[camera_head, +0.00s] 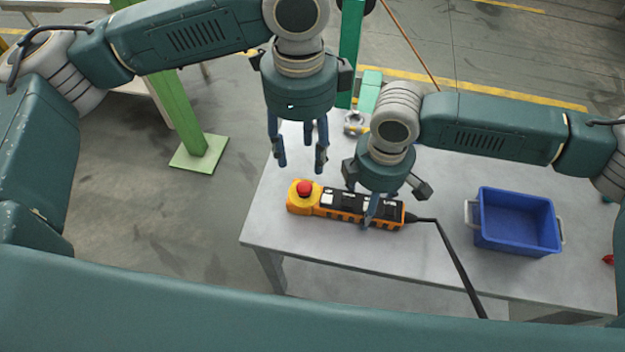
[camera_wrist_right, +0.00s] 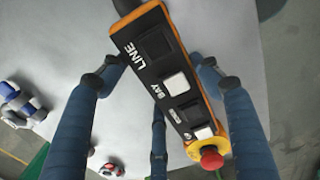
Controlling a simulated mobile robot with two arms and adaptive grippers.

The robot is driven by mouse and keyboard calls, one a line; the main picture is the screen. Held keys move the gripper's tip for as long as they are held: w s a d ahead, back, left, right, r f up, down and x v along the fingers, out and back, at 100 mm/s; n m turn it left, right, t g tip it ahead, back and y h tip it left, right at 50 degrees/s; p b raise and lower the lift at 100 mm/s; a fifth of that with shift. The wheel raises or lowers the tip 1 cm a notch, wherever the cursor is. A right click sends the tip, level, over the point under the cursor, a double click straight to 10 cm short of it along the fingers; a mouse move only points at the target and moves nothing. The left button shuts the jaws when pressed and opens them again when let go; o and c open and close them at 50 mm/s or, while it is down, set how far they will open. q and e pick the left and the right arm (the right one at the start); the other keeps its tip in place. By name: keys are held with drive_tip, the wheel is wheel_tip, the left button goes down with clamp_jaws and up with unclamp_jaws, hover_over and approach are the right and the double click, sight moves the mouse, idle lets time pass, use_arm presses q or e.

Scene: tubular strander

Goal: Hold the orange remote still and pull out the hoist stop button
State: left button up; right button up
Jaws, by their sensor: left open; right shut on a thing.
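The orange remote (camera_head: 340,205) lies on the grey table with its black button face up. Its red stop button (camera_head: 304,188) sits on a yellow collar at the left end. In the right wrist view the remote (camera_wrist_right: 165,75) runs between my fingers, and the red button (camera_wrist_right: 211,158) is at its lower end. My right gripper (camera_head: 372,208) is shut on the cable half of the remote; one finger shows on the near side. My left gripper (camera_head: 301,164) is open and empty, fingers down, above the table just behind the red button and apart from it.
A blue bin (camera_head: 515,225) stands at the right of the table. A black cable (camera_head: 452,255) runs from the remote over the near table edge. Small objects (camera_head: 355,122) lie behind the right gripper. A green post (camera_head: 180,110) stands left of the table.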

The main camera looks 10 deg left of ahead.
sight(304, 186)
use_arm(q)
wheel_tip(304, 186, down, 10)
drive_tip(key=shift+f, duration=0.25)
